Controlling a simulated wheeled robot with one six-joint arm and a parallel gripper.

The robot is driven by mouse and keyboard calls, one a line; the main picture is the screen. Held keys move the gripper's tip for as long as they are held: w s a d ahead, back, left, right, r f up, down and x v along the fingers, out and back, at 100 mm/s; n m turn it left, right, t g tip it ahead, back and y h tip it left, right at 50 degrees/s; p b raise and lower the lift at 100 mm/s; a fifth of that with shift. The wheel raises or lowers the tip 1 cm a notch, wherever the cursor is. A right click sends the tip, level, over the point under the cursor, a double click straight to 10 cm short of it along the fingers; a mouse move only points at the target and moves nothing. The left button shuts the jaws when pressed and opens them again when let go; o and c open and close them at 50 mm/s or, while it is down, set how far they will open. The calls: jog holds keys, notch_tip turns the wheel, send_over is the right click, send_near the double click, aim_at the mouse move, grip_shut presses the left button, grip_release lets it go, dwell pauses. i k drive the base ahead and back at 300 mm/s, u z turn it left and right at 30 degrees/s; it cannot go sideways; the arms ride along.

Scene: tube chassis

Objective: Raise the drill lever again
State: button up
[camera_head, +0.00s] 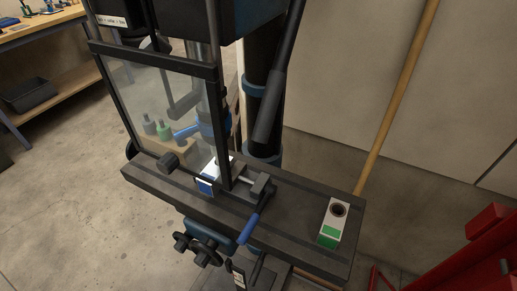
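The drill press stands in the middle, with its dark head (235,18) at the top edge. A long dark lever with a thick black grip (268,108) slants down on the right of the head, its grip end low in front of the column (262,80). The lever's upper end is cut off by the top edge. A clear guard (165,105) in a black frame covers the drilling area. Behind it a white and blue block (208,182) sits at the vise (250,187). My gripper is not in view.
A white and green block with a dark hole (334,220) stands on the right of the press table (295,215). A blue vise handle (249,228) sticks out in front. A wooden pole (398,95) leans at the wall; red equipment (470,255) is lower right.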

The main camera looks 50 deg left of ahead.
aim_at(276, 82)
jog(key=k, duration=0.95)
jog(key=z, duration=1)
jog(key=i, duration=0.7)
jog(key=u, duration=2.5)
jog(key=i, duration=0.5)
jog(key=u, duration=0.05)
